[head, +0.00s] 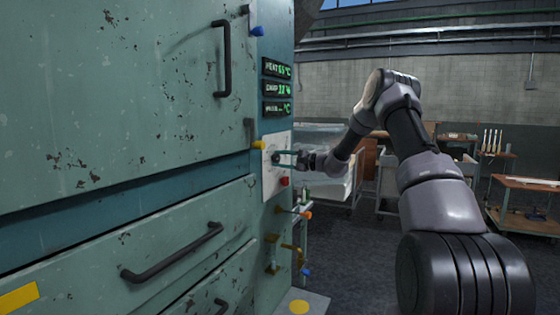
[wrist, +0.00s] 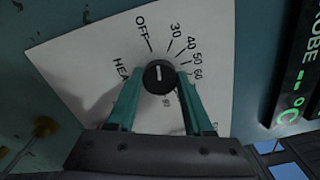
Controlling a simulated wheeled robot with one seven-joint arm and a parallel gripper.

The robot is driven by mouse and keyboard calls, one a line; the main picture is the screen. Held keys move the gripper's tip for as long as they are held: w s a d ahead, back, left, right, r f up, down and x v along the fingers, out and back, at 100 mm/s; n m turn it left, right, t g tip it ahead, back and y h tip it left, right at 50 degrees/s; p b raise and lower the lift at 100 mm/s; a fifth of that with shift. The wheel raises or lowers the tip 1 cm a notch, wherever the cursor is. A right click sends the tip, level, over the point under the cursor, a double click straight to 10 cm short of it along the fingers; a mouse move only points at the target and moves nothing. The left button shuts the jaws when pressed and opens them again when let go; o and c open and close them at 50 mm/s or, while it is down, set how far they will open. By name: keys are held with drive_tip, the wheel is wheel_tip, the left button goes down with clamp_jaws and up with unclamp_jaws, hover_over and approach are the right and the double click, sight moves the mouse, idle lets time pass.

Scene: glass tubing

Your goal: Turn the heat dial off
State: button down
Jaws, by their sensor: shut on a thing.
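The heat dial (wrist: 159,77) is a round black knob with a white pointer line, on a white plate (wrist: 85,60) marked OFF, 30, 40, 50, 60 and up. Its pointer aims up in the wrist view, roughly between the OFF and 30 marks. My gripper (wrist: 161,82) has its two green fingers shut on the dial, one on each side. In the head view my gripper (head: 286,156) reaches the white plate (head: 276,178) from the right; the dial itself is too small to make out there.
The green oven cabinet (head: 110,100) fills the left, with black handles (head: 172,252) sticking out. Readouts (head: 276,68) above the plate show HEAT about 65 °C. Yellow (head: 259,145) and red (head: 284,181) knobs sit close to the gripper.

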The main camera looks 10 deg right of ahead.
drive_tip(key=shift+f+n, duration=0.1)
drive_tip(key=shift+n, duration=1.5)
drive_tip(key=shift+c, duration=1.4)
unclamp_jaws()
drive_tip(key=v, duration=1.1)
